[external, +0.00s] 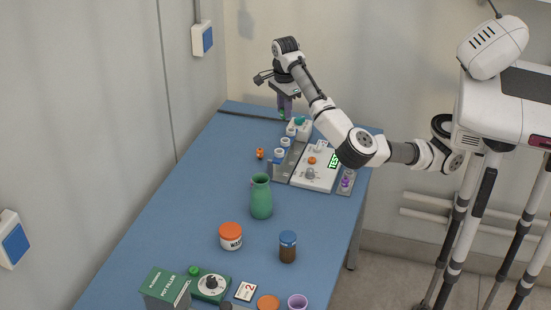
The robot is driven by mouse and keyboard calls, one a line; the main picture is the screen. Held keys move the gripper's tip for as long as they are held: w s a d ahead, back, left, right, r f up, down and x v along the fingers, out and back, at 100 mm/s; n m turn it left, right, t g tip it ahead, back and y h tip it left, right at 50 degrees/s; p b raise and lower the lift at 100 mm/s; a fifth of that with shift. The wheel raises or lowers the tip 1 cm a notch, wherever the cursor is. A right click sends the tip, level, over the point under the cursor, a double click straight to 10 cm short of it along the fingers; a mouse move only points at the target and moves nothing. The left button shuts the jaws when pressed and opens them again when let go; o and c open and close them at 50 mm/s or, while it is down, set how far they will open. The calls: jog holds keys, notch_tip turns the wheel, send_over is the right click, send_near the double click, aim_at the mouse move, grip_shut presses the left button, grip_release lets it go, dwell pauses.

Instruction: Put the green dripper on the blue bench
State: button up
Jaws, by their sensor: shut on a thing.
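My gripper (284,104) is at the far end of the blue bench (195,215), pointing down. It is shut on a small green thing (281,115), which looks like the green dripper. Only a bit of it shows below the fingers, and the rest is hidden by them. It is close to the bench top, but I cannot tell whether it touches. The held thing is left of a white piece with a teal top.
A white and grey device (315,168) with knobs and a lit green display stands right of the gripper. A green vase (261,199), an orange-lidded jar (231,237) and a blue-lidded jar (288,248) stand nearer. A green box (166,288) is at the front. The bench's left side is mostly clear.

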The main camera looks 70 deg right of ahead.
jog(key=s+a+f+m+b, duration=0.1)
jog(key=s+a+f+b, duration=0.15)
jog(key=s+a, duration=0.4)
jog(key=s+a+f+m+b, duration=0.1)
jog(key=s+a+f+b, duration=0.2)
jog(key=a, duration=0.7)
jog(key=f, duration=1.9)
jog(key=shift+s+f, duration=0.25)
jog(key=shift+f, duration=0.1)
jog(key=shift+f, duration=0.1)
jog(key=o, duration=1)
jog(key=shift+c, duration=0.2)
notch_tip(320, 180, up, 12)
